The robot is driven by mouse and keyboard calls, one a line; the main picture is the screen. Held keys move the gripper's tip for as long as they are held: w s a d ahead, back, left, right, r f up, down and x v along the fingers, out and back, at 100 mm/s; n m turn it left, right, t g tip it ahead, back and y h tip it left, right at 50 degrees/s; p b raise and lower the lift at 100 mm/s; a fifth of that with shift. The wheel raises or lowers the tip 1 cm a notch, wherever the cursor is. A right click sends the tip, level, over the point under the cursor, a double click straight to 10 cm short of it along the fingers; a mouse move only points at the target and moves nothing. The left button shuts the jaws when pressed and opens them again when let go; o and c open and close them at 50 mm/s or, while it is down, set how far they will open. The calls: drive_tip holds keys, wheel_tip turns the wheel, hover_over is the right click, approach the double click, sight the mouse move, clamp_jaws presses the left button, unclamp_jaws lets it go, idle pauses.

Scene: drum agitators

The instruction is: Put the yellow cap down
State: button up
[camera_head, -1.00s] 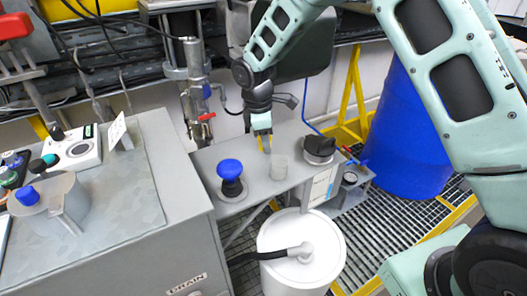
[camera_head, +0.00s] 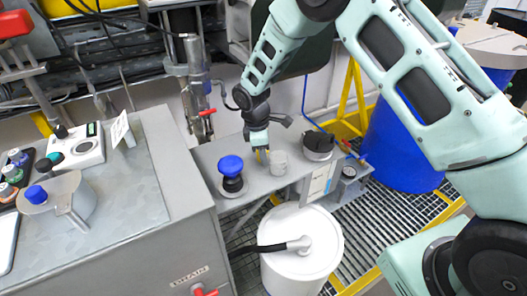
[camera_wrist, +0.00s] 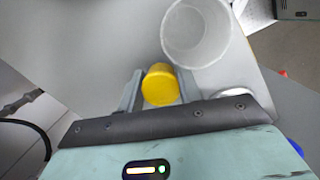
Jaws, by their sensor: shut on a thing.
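The yellow cap (camera_wrist: 161,85) sits between the two fingers of my gripper (camera_wrist: 160,88) in the wrist view, and the fingers are shut on it. In the head view my gripper (camera_head: 262,154) points down over the grey shelf (camera_head: 213,153), between the blue-topped black knob and the clear cup. Only a small bit of yellow shows there. Whether the cap touches the shelf is hard to tell. The clear cup (camera_wrist: 195,32) stands just beyond the cap in the wrist view, and it also shows in the head view (camera_head: 277,163), close to my gripper on its right.
A blue-topped black knob (camera_head: 231,173) stands left of my gripper. A black round-topped object (camera_head: 319,144) stands to the right of the cup. A white drum (camera_head: 301,258) is below the shelf and a blue drum (camera_head: 402,150) behind right. Bare shelf shows behind the knob.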

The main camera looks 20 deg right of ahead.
drive_tip(key=shift+f, duration=0.45)
drive_tip(key=shift+f, duration=0.15)
drive_tip(key=o, duration=1.1)
wheel_tip(320, 180, up, 13)
drive_tip(key=a+b, duration=0.2)
drive_tip(key=b, duration=0.1)
drive_tip(key=s+a+r+m+y, duration=0.15)
drive_tip(key=s+a+r, duration=0.25)
drive_tip(key=s, duration=0.4)
drive_tip(key=s+r+m, duration=0.1)
drive_tip(key=s+m, duration=0.1)
drive_tip(key=s, duration=0.6)
drive_tip(key=s+r+m, duration=0.1)
drive_tip(key=s, duration=0.8)
drive_tip(key=s+m+y, duration=0.1)
drive_tip(key=s+m, duration=0.1)
drive_tip(key=s, duration=0.7)
drive_tip(key=shift+s+d+r+m, duration=0.25)
drive_tip(key=shift+r+m, duration=0.1)
drive_tip(key=shift+r, duration=0.05)
